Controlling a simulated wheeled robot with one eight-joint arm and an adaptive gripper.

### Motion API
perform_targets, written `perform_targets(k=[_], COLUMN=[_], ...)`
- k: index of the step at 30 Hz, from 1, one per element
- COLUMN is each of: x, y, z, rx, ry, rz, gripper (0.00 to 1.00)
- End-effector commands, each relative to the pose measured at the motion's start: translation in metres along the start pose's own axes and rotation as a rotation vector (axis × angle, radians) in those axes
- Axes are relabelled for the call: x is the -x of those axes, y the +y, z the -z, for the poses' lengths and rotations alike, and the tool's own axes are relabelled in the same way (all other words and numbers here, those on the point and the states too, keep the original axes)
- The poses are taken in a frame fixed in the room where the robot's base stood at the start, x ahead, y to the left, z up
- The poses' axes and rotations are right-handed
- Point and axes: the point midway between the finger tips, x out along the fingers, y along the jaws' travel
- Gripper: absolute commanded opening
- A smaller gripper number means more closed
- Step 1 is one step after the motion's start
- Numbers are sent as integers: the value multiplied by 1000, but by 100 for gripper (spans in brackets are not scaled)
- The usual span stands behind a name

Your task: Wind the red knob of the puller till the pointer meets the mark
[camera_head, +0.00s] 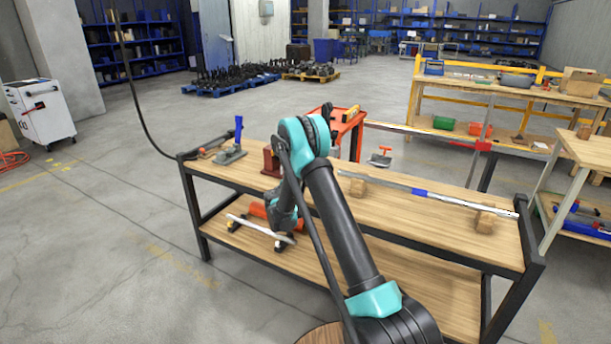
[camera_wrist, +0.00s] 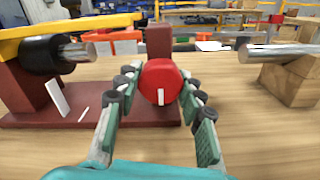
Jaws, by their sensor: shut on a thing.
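The puller's red knob (camera_wrist: 158,88), with a white line on its face, sits between the two fingers of my gripper (camera_wrist: 160,76) in the wrist view. My gripper is shut on the knob from both sides. Behind it stands the puller's dark red post (camera_wrist: 159,42) on a dark red base (camera_wrist: 130,116). To the left, a tilted white strip (camera_wrist: 57,97), seemingly the pointer, stands apart from a smaller white line (camera_wrist: 83,114), seemingly the mark. In the head view, part of the dark red puller (camera_head: 270,163) shows; my arm hides the knob and gripper.
A metal bar (camera_head: 455,201) rests on wooden blocks (camera_head: 485,219) on the workbench (camera_head: 460,235); its end shows close at the right in the wrist view. A blue-handled tool (camera_head: 232,153) stands at the bench's left end. The wood in front of the puller is clear.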

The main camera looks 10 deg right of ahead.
Motion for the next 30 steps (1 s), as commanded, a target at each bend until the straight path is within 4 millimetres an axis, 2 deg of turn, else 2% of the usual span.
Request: perform_targets(k=[8, 14, 30], x=[0, 0, 1], y=[0, 0, 1], z=[0, 0, 0], rx=[-42, -153, -650], ry=[0, 0, 0], rz=[0, 1, 1], gripper=[9, 9, 9])
